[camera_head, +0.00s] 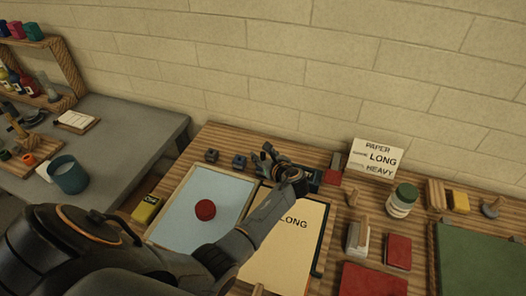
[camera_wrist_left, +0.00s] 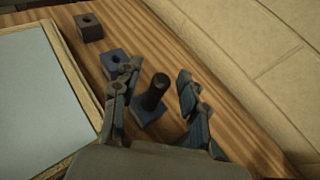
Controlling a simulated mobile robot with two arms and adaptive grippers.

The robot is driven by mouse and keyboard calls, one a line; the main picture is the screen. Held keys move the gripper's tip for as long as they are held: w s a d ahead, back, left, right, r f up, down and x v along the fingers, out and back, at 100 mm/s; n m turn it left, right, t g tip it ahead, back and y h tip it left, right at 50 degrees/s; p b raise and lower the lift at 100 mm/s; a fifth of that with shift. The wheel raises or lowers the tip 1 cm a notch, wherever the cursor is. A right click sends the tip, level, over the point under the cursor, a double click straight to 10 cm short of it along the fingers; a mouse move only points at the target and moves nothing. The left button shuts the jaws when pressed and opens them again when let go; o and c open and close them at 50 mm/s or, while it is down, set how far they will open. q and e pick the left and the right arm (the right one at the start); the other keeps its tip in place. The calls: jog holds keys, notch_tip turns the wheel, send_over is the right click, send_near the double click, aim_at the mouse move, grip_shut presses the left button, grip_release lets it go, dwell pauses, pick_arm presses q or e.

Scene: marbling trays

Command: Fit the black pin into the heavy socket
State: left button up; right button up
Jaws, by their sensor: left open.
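The black pin (camera_wrist_left: 155,90) stands upright in a blue-grey block (camera_wrist_left: 147,114) in the left wrist view. My left gripper (camera_wrist_left: 155,95) is open, with its fingers on either side of the pin; I see a gap on both sides. Two more blocks with a hole on top, a dark grey one (camera_wrist_left: 88,28) and a bluish one (camera_wrist_left: 115,62), stand in a row beyond it. They also show as small dark blocks (camera_head: 211,155) and (camera_head: 239,160) left of my left gripper (camera_head: 268,156) in the head view. The pin is hidden or unclear there. I cannot read which socket is heavy.
A pale-blue tray (camera_head: 247,177) with a red disc (camera_head: 205,210) lies in front of the blocks. A cream sheet marked LONG (camera_head: 285,245) lies beside it. A sign reading PAPER, LONG, HEAVY (camera_head: 375,158) and a green-lidded jar (camera_head: 402,200) stand to the right. The wall is close behind.

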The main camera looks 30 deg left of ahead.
pick_arm(q)
jog(key=v, duration=1.2)
jog(key=shift+f, duration=0.1)
